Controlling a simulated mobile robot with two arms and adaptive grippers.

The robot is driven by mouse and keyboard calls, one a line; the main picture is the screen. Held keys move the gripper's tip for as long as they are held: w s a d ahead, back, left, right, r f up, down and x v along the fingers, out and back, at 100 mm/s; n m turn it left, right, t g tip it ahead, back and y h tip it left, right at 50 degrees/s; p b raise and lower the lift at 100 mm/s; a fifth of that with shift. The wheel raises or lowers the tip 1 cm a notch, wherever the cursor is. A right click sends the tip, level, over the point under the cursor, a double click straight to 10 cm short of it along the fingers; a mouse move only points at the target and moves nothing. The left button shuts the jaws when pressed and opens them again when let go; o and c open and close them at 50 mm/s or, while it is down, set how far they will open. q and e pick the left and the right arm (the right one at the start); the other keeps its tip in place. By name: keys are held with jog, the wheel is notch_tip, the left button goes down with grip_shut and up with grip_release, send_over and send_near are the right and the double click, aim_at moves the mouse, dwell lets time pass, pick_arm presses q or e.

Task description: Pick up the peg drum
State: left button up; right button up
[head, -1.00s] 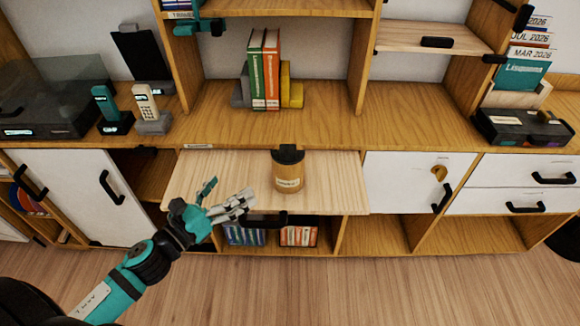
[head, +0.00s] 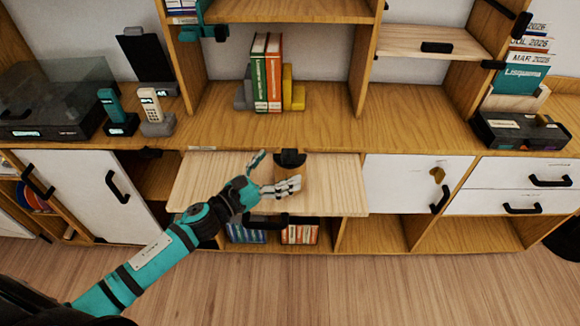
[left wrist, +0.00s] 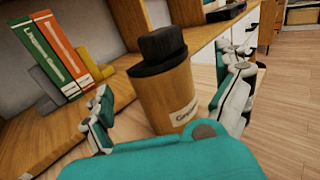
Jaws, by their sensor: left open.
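The peg drum (head: 291,159) is a tan upright cylinder with a black lid and a pale label. It stands on the lowered wooden flap (head: 340,185) of the cabinet. My left gripper (head: 278,172) is open at the drum, and its white fingers hide part of the drum's lower body in the head view. In the left wrist view the drum (left wrist: 168,97) stands between the two spread fingers of the gripper (left wrist: 170,85). Whether either finger touches it I cannot tell. My right gripper is not in view.
Upright books (head: 267,72) with yellow and grey blocks stand on the shelf above the flap. Two handsets (head: 152,105) and a record player (head: 45,110) are at the left. A black device (head: 518,130) sits at the right. The flap beside the drum is clear.

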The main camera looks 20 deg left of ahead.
pick_arm(q)
jog(key=p+x, duration=0.1)
jog(key=x, duration=0.4)
jog(key=shift+w+f, duration=0.15)
jog(key=shift+w, duration=0.1)
jog(key=c, duration=1.5)
jog(key=shift+c, duration=0.4)
